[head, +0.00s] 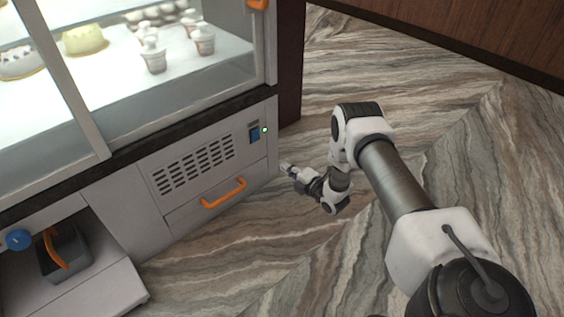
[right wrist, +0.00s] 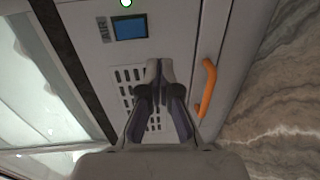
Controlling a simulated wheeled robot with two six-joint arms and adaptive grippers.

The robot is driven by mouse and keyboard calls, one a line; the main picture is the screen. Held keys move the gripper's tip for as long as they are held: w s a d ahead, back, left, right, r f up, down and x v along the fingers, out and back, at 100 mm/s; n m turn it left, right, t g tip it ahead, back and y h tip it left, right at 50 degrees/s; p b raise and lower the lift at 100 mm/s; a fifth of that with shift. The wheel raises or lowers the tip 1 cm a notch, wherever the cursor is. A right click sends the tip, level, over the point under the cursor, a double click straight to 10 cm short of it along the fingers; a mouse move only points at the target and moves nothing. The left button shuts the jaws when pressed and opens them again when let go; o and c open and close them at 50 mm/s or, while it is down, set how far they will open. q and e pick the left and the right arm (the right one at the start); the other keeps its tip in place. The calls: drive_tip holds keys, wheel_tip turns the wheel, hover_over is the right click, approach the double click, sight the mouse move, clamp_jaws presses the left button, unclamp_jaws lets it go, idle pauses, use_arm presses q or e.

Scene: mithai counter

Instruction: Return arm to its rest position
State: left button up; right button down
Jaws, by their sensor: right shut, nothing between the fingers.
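My right arm comes in from the lower right of the head view. Its gripper (head: 287,169) is beside the right end of the counter's lower front, near the drawer with an orange handle (head: 224,193). In the right wrist view the two fingers of this gripper (right wrist: 158,68) are together and empty. They point at the vented panel (right wrist: 128,85), with the orange handle (right wrist: 207,86) to their right. I cannot tell whether the fingertips touch the panel. My left gripper is not in view.
The glass display case (head: 180,62) above holds cakes and cups. A small blue screen (head: 254,133) and a green light (head: 265,130) are on the panel. A dark box with an orange handle (head: 64,262) sits in the open lower left bay. The marble-patterned floor (head: 440,110) is clear.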

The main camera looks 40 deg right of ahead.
drive_tip(key=shift+r, duration=0.1)
drive_tip(key=a+r+g+y+p, duration=0.2)
drive_tip(key=a+r+p, duration=0.25)
drive_tip(key=a, duration=0.95)
drive_tip(key=s+a+f+m+g, duration=0.3)
drive_tip(key=s+a+m+g, duration=0.3)
drive_tip(key=s, duration=0.5)
drive_tip(key=s+m+g+h+p, duration=0.15)
drive_tip(key=s+m+g, duration=0.4)
drive_tip(key=s, duration=0.75)
drive_tip(key=s+m+g+h, duration=0.25)
drive_tip(key=s+m, duration=0.55)
drive_tip(key=s, duration=0.6)
wheel_tip(320, 180, up, 37)
drive_tip(key=p, duration=3.8)
drive_tip(key=shift+w+r+g+y, duration=0.15)
drive_tip(key=shift+w+g+y, duration=0.15)
drive_tip(key=shift+w, duration=0.1)
